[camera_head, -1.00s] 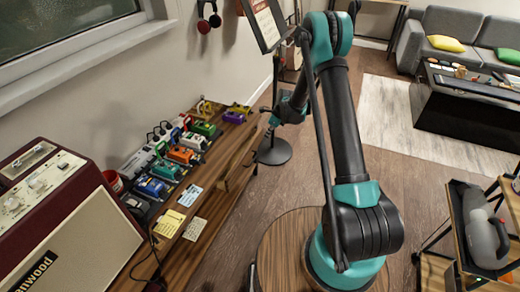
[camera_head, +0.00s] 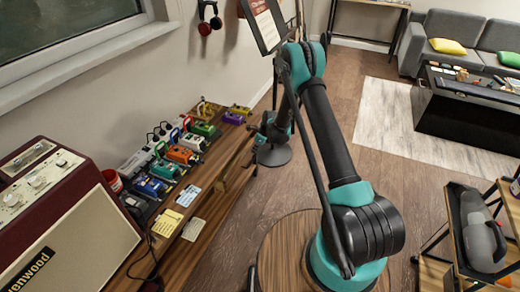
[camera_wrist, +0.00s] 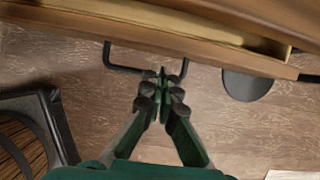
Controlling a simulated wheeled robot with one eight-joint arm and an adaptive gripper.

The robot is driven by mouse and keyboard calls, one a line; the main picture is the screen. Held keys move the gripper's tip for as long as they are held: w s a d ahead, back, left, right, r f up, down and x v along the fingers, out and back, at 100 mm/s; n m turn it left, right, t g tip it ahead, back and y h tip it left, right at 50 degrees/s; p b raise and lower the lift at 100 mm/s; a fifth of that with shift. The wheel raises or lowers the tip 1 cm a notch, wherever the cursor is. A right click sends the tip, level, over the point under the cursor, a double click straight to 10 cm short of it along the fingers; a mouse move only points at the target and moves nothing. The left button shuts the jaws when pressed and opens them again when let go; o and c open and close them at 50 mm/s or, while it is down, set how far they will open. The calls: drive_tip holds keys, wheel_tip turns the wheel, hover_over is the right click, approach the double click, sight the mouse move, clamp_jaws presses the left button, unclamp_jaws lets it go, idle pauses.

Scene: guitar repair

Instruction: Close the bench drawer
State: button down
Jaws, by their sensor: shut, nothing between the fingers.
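The wooden bench (camera_head: 200,225) runs along the wall on the left in the head view. Its drawer (camera_head: 238,165) is on the side facing the room. In the wrist view the drawer front (camera_wrist: 215,50) crosses the top, and a pale strip of the drawer's inside (camera_wrist: 190,20) shows behind it, so it stands partly open. A black bar handle (camera_wrist: 122,68) sticks out from the front. My gripper (camera_wrist: 162,76) is shut and empty, its tips overlapping the handle area in the picture. I cannot tell whether they touch it. In the head view my gripper (camera_head: 262,132) is small, beside the bench's far end.
Several effects pedals (camera_head: 182,155) and a maroon amplifier (camera_head: 75,215) stand on the bench. A round black stand base (camera_head: 274,155) is on the floor near my gripper. A round wooden stool top (camera_head: 285,245) is near my base. Open floor (camera_head: 330,120) lies to the right.

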drive_tip(key=shift+w+a, duration=0.35)
drive_tip(key=shift+a, duration=0.4)
drive_tip(key=shift+a, duration=0.1)
